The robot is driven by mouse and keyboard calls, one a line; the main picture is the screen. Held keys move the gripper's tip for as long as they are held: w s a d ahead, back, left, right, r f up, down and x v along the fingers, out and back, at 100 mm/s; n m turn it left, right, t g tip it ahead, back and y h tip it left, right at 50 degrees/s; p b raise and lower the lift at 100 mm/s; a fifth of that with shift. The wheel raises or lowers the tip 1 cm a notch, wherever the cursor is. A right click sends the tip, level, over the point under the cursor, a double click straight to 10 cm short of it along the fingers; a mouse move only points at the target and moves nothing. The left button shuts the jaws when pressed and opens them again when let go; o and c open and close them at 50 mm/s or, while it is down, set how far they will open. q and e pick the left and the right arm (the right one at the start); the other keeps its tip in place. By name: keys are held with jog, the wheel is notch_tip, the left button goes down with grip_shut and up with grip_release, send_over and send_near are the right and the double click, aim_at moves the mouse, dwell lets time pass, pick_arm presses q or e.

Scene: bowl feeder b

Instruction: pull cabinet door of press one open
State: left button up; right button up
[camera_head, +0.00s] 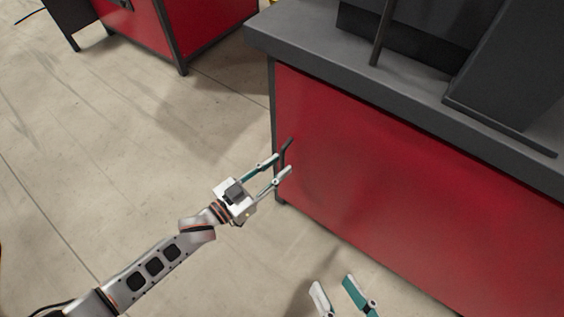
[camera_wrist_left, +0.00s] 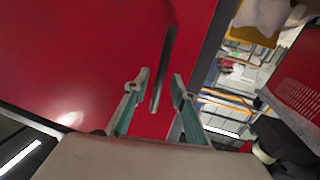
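The red cabinet door (camera_head: 400,190) of the press fills the front below the grey top and looks flush with its frame. It also fills much of the left wrist view (camera_wrist_left: 80,60). Its dark bar handle (camera_head: 286,150) is near the door's left edge. My left gripper (camera_head: 282,163) is open at the handle, one finger on each side. In the left wrist view the lower part of the handle (camera_wrist_left: 167,55) lies between the spread fingertips, with gaps visible. My right gripper (camera_head: 334,282) is open and empty at the bottom, apart from the door.
The grey worktop (camera_head: 330,75) overhangs the door and carries dark machine parts. Another red cabinet (camera_head: 215,30) stands at the back left. The concrete floor (camera_head: 120,130) left of the press is clear.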

pick_arm(q)
jog(key=shift+x, duration=1.05)
grip_shut()
jog(key=shift+s+a, duration=0.1)
jog(key=shift+s, duration=0.05)
